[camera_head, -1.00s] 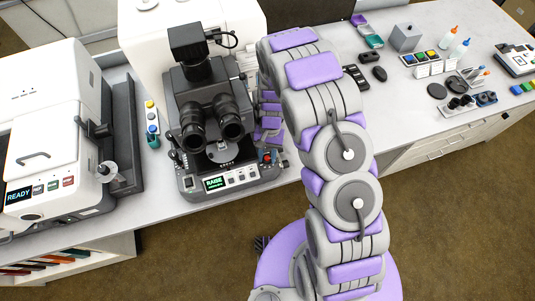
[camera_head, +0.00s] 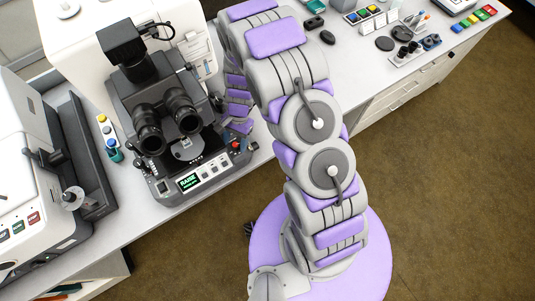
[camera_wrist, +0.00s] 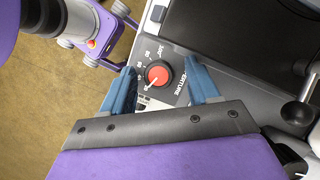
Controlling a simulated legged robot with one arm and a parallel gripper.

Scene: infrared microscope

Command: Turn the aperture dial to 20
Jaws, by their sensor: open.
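The aperture dial (camera_wrist: 158,75) is a round red-capped knob with a dark rim on the microscope's base. A small red spot, likely the dial (camera_head: 236,144), shows at the right of the microscope's (camera_head: 165,115) front panel in the head view. My gripper (camera_wrist: 163,80) is open, with one blue finger on each side of the dial. A gap shows between the fingers and the knob; I cannot tell how far down they reach. In the head view my arm hides much of the gripper.
The microscope's eyepieces (camera_head: 166,125) and its green-lit display (camera_head: 189,182) are close to the dial. A white machine (camera_head: 30,200) stands at the left. Small bottles, dark parts and colored blocks lie on the bench's far right.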

